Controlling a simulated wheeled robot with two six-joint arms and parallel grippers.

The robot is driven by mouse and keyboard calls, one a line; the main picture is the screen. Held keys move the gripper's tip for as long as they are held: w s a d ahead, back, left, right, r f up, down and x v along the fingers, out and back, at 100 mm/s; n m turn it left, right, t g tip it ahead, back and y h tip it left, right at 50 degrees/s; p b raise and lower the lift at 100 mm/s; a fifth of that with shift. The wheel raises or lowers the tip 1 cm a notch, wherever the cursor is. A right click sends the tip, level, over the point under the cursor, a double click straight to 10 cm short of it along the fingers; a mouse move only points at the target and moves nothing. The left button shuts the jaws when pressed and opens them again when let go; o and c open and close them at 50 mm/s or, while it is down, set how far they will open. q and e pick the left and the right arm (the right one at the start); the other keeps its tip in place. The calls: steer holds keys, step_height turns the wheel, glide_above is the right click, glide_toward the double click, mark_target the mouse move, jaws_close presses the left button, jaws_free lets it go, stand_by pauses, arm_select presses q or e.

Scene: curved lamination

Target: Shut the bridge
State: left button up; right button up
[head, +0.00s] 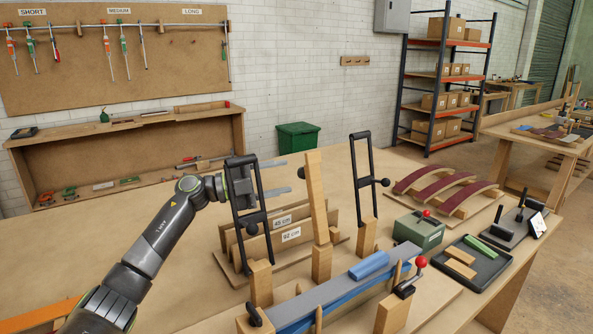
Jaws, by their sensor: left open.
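A jig with blue-edged grey strips (330,299) lies at the front of the bench. Several wooden posts stand along it. A tall black frame (238,228) stands upright on the left post, and a second black frame (354,174) stands on a post farther right. Between them a wooden bar (317,190) stands nearly upright on a middle post. I cannot tell which of these is the bridge. My left gripper (281,177) is open at the left frame's upper part. Its two fingers point right, one above the other, with nothing seen between their tips. I cannot tell whether it touches the frame. My right gripper is out of view.
A blue block (369,266) lies on the strips, near a red-knobbed lever (421,263). Boards marked 45 cm and 92 cm (291,236) stand behind. A green box (418,231), a dark tray (491,258) and curved maroon pieces (440,188) occupy the right. Open bench lies behind the boards.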

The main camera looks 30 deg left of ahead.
mark_target(313, 197)
arm_select(q)
steer(key=shift+x, duration=2.35)
jaws_close()
